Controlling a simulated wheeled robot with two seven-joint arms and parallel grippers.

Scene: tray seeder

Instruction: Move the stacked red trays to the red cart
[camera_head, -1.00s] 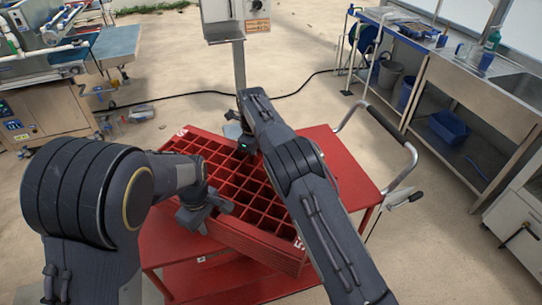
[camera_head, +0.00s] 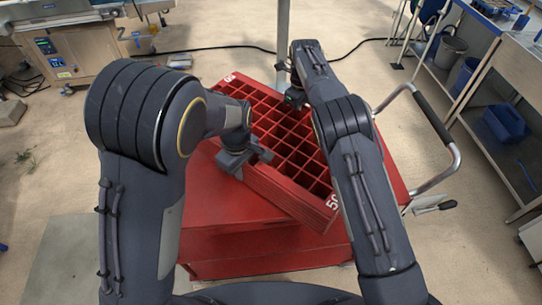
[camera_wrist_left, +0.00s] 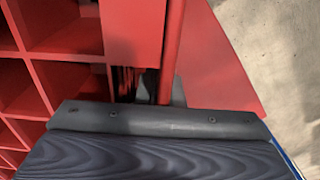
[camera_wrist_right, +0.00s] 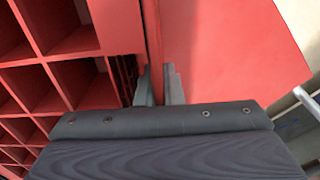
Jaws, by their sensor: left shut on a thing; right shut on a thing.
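The stacked red trays (camera_head: 312,205), with open square cells on top, sit at a slant over the red cart's top (camera_head: 235,195). I cannot tell whether their underside touches it. My left gripper (camera_head: 245,162) is shut on the trays' near left side. My right gripper (camera_head: 296,97) is shut on their far right side, partly hidden by its own arm. Each wrist view shows fingers closed at a tray wall, in the left wrist view (camera_wrist_left: 172,45) and the right wrist view (camera_wrist_right: 152,45); the fingertips are mostly hidden.
The cart's push handle (camera_head: 432,118) stands at the right. A metal bench (camera_head: 500,110) with a blue bin (camera_head: 505,122) is farther right. A machine (camera_head: 75,50) stands at the back left. A pole (camera_head: 283,40) rises behind the cart.

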